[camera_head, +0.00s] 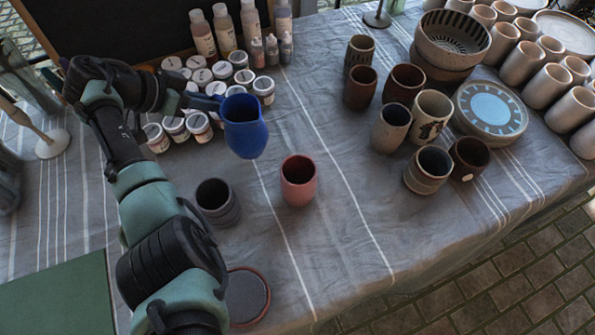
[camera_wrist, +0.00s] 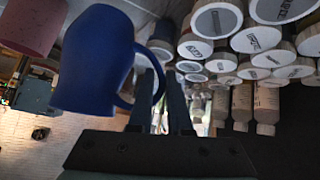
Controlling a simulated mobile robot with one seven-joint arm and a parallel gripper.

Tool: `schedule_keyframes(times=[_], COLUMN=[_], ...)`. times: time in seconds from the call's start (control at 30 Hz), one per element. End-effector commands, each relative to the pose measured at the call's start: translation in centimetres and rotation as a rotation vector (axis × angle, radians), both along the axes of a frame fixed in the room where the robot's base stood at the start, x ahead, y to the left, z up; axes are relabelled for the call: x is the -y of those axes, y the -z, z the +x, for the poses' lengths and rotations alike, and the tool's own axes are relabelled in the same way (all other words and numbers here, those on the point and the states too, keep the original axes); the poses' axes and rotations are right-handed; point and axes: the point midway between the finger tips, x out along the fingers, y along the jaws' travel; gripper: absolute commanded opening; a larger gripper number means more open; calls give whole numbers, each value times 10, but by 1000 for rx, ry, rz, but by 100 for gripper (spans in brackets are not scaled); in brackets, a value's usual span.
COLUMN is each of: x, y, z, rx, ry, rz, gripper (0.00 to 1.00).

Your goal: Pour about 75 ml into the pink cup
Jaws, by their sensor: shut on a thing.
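A blue jug (camera_head: 246,134) is held above the table, behind and to the left of the pink cup, roughly upright. In the wrist view the blue jug (camera_wrist: 92,62) is large, with its handle at the fingers. My gripper (camera_head: 214,101) is shut on the handle; its two fingers show in the wrist view (camera_wrist: 162,100). The pink cup (camera_head: 298,184) stands upright on the table, open at the top and apart from the jug. Part of the pink cup (camera_wrist: 34,26) shows at the upper left of the wrist view. The liquid level in either cannot be told.
A dark grey cup (camera_head: 218,204) stands left of the pink cup, near my arm. Several paint jars (camera_head: 198,124) and bottles (camera_head: 202,36) stand behind the jug. Several cups (camera_head: 390,130) stand to the right. The cloth right of the pink cup is clear.

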Motion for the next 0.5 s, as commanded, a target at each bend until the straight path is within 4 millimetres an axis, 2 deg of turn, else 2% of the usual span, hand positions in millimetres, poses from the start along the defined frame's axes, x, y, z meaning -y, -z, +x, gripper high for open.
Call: schedule_keyframes(times=[0.03, 0.17, 0.5], x=[0, 0, 0], y=[6, 11, 11], z=[0, 1, 0], rx=[3, 4, 8], ry=[-1, -1, 2], rz=[-2, -1, 0], gripper=[0, 0, 0])
